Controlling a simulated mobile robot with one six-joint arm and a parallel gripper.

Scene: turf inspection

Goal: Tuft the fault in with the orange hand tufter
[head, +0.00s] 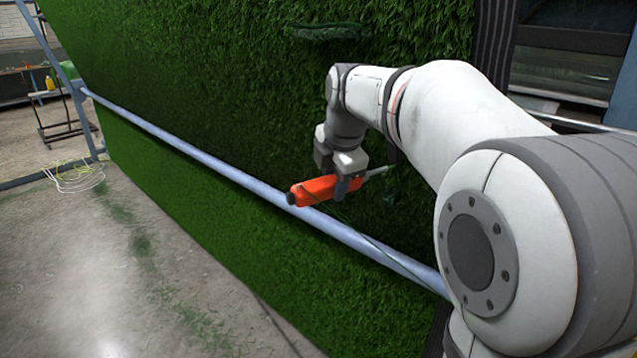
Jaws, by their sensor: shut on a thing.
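My gripper (343,172) is shut on the orange hand tufter (313,191) and holds it in front of the green turf (190,75), just above the blue-grey rail. The tufter lies nearly level, its dark end to the left and a pale thin tip pointing right. A green strand of yarn hangs from it down to the right. A darker raised strip (327,32) shows on the turf above my arm and may be a fault. Another dark tuft patch (393,197) shows right of the tufter. I cannot tell whether the tip touches the turf.
The blue-grey rail (190,150) runs across the turf front. Green clippings (140,245) lie on the concrete floor (70,290). Loose yarn loops (77,178) lie at the left near the frame's foot. A cart with a yellow bottle (50,83) stands at far left.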

